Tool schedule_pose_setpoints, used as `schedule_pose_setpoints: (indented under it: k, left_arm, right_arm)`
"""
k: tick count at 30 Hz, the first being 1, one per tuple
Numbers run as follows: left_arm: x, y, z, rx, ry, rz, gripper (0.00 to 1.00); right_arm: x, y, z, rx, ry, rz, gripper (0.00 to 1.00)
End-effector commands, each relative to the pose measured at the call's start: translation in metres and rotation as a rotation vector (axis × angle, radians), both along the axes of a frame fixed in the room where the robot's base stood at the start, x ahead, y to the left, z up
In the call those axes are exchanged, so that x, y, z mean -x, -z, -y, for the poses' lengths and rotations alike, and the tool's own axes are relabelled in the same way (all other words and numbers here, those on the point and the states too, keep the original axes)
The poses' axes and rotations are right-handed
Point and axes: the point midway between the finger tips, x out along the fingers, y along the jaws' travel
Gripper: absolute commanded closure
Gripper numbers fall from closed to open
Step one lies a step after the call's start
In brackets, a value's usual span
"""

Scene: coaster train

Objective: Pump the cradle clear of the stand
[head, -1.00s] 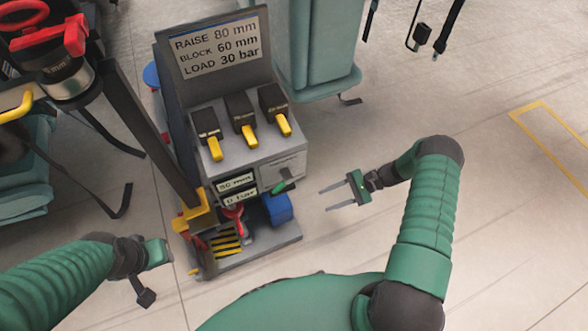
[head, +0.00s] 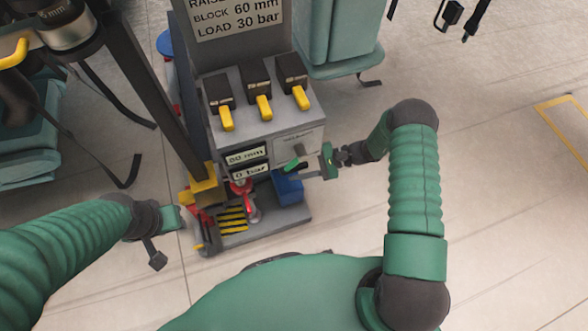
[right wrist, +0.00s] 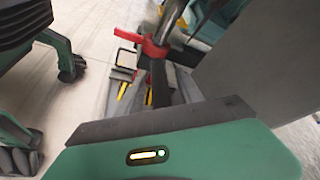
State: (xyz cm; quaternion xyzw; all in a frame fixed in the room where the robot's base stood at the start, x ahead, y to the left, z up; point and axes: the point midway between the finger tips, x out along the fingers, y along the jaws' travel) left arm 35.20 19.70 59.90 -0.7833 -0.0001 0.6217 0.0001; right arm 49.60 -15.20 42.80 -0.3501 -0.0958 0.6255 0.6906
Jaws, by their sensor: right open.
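The grey stand (head: 290,225) is in the middle of the head view, with two small readouts on its front (head: 247,156); the lower reads 0 bar. A yellow bracket (head: 202,188) sits at the foot of the dark post, beside red parts (head: 242,188). I cannot tell which part is the cradle. My left gripper (head: 172,219) is left of the base, its fingers not clearly visible.
Three black switches with yellow handles (head: 264,105) top the stand below a sign reading BLOCK 60 mm, LOAD 30 bar. A blue box (head: 288,188) sits low on the base. Teal seats (head: 335,45) stand behind. Floor at right is clear.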

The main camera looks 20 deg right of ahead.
Motion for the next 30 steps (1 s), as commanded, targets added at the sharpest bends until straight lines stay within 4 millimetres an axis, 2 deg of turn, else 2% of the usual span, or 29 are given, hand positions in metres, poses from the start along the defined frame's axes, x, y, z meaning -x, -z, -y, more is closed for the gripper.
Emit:
schedule_pose_setpoints:
  k: [9, 19, 30]
  left_arm:
    - [0.0, 0.001, 0.0, 0.0, 0.0, 0.0, 0.64]
    - [0.0, 0.001, 0.0, 0.0, 0.0, 0.0, 0.64]
    - [0.0, 0.001, 0.0, 0.0, 0.0, 0.0, 0.64]
  right_arm:
    - [-0.0008, 0.0012, -0.005, 0.0, 0.0, -0.001, 0.57]
    - [-0.0007, 0.0013, -0.0048, 0.0, 0.0, -0.001, 1.0]
    - [-0.0007, 0.0013, -0.0046, 0.0, 0.0, -0.001, 1.0]
